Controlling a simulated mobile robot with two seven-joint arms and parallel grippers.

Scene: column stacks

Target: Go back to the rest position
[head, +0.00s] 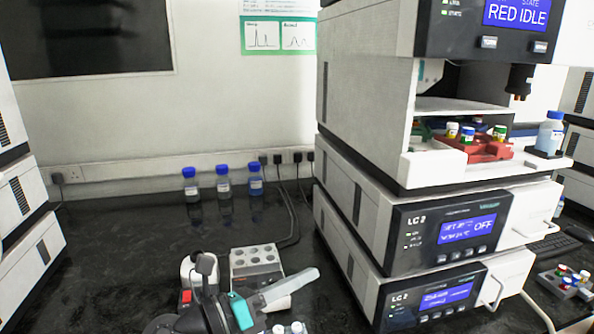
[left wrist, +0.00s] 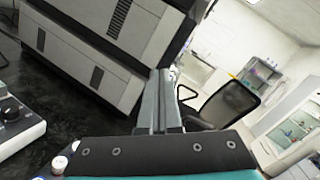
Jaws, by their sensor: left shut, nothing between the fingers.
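My left gripper (head: 312,275) is low in the middle of the head view, above the dark bench. Its teal and black body leads to pale fingers pointing right. In the left wrist view its fingers (left wrist: 160,78) are together with nothing between them. They point toward a stack of instruments and an office chair. My right gripper is in neither view.
Blue-capped bottles (head: 223,184) stand behind.

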